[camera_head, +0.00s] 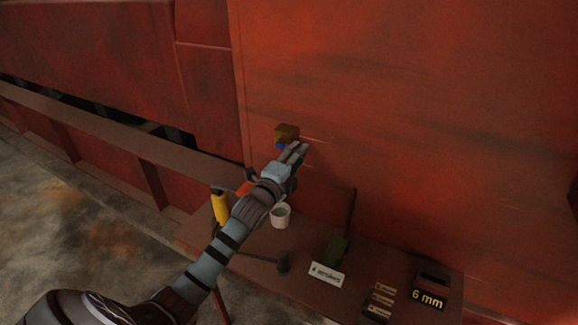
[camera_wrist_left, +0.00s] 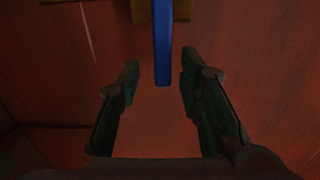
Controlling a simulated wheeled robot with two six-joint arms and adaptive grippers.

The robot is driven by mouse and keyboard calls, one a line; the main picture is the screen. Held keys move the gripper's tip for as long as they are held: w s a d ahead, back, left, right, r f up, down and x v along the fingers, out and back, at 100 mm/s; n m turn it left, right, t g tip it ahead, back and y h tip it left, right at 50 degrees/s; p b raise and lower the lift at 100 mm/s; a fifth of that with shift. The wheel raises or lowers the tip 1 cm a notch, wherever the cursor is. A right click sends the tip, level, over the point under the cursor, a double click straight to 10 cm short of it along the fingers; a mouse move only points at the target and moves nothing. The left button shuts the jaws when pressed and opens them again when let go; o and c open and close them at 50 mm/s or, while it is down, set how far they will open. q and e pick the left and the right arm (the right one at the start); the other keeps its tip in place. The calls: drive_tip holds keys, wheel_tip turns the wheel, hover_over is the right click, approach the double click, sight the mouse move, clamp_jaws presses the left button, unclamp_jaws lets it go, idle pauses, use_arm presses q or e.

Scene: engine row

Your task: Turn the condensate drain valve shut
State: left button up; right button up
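The condensate drain valve shows in the head view as a small brass-coloured body (camera_head: 287,131) on the red wall, with a bit of its blue lever (camera_head: 280,145) below it. In the left wrist view the blue lever (camera_wrist_left: 162,45) hangs straight down from the brass body (camera_wrist_left: 183,10) at the top edge. My left gripper (camera_head: 297,151) is in front of the valve. Its two fingers are open, one on each side of the lever's lower end, with a gap on both sides. My arm hides part of the lever in the head view. My right gripper is not in view.
Below the valve is a brown bench (camera_head: 400,262) with a white cup (camera_head: 280,215), a yellow bottle-like object (camera_head: 220,207), a green radio-like object with an antenna (camera_head: 338,246), a white label (camera_head: 327,274) and a "6 mm" sign (camera_head: 429,299). The wall right of the valve is clear.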

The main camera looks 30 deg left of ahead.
use_arm(q)
drive_tip(key=s, duration=1)
drive_tip(key=shift+d, duration=0.45)
drive_tip(key=shift+w, duration=0.15)
